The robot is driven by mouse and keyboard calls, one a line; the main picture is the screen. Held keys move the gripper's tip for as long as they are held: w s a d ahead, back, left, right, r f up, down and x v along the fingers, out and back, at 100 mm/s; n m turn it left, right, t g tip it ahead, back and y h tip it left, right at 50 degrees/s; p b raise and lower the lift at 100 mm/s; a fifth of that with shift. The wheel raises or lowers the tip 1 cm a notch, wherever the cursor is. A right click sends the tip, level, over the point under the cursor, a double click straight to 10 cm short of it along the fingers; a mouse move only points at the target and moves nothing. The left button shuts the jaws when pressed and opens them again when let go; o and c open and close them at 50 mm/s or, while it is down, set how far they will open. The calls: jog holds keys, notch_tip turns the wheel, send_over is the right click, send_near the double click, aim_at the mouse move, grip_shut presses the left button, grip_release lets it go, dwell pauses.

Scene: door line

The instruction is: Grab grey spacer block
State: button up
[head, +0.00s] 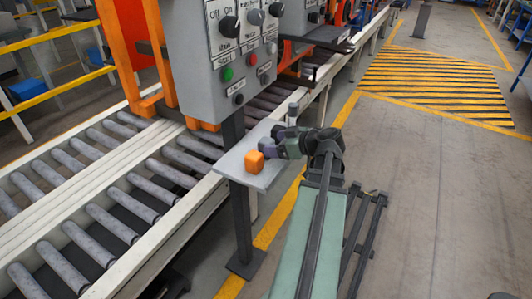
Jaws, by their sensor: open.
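I cannot make out a grey spacer block with certainty. A small grey upright piece (293,112) shows just behind my gripper; I cannot tell whether it is a separate block or part of my arm. My gripper (268,147) is over the right side of a small grey shelf (232,165), pointing left. It is open, and its fingertips are small in this view. An orange block (254,162) sits on the shelf, just in front of and below the fingertips. I cannot tell whether they touch. My wrist hides part of the shelf's right side.
A grey control panel (228,60) with knobs and buttons hangs above the shelf, close to my gripper. A dark post (241,215) stands under the shelf. Roller conveyors (120,195) run along the left. The floor (440,200) to the right is clear.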

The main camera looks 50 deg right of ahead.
aim_at(264, 143)
jog(key=b+x, duration=0.2)
jog(key=x, duration=0.3)
jog(key=shift+d+f, duration=0.15)
jog(key=shift+w, duration=0.25)
jog(key=shift+s, duration=0.1)
jog(key=c, duration=1)
notch_tip(264, 143, up, 20)
jog(key=p, duration=2)
